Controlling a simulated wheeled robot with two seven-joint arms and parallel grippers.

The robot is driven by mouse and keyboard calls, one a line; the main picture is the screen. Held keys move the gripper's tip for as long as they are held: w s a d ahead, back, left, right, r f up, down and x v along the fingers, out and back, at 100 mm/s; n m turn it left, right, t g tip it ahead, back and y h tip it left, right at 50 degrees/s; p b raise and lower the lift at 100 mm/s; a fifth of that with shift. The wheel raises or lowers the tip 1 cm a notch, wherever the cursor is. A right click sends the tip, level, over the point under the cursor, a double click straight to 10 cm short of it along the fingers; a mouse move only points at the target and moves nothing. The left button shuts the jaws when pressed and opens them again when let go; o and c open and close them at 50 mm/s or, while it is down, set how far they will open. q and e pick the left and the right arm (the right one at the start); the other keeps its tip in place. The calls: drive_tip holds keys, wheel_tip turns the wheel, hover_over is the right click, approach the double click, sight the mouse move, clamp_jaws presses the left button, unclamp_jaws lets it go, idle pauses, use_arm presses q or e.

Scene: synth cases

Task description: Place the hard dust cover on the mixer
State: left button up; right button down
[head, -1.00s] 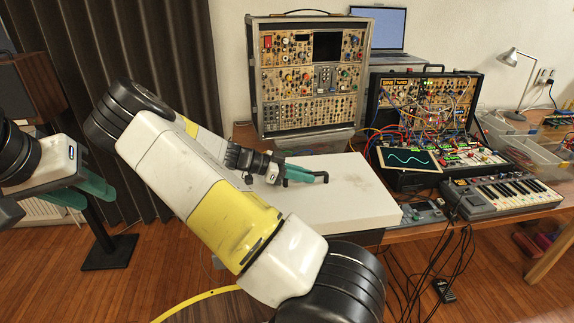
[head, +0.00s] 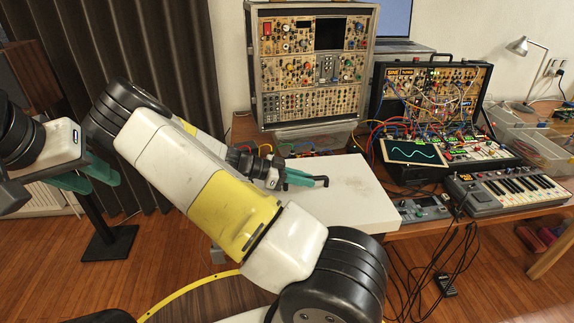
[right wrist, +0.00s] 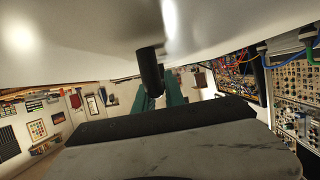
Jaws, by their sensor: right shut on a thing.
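The hard dust cover (head: 345,196) is a large off-white, flat-topped piece at the table's near edge in the head view. Its pale face fills the top of the right wrist view (right wrist: 80,35). My right gripper (head: 300,178), with teal fingers, is shut on the cover's black handle (head: 321,181). The handle also shows between the fingers in the right wrist view (right wrist: 150,70). My right arm hides the cover's left part. I cannot make out the mixer for certain; the cover may hide it. My left gripper (head: 90,178) is empty, its teal fingers apart, at the far left.
A small grey device (head: 424,209) sits close by the cover's right corner, beside a keyboard (head: 510,188). An oscilloscope screen (head: 414,152) and a patched synth case (head: 432,100) stand behind. A tall synth case (head: 312,65) is at the back. Black cables (head: 450,250) hang off the front edge.

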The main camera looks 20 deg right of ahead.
drive_tip(key=shift+f, duration=0.2)
drive_tip(key=c, duration=1.4)
unclamp_jaws()
drive_tip(key=shift+r, duration=0.15)
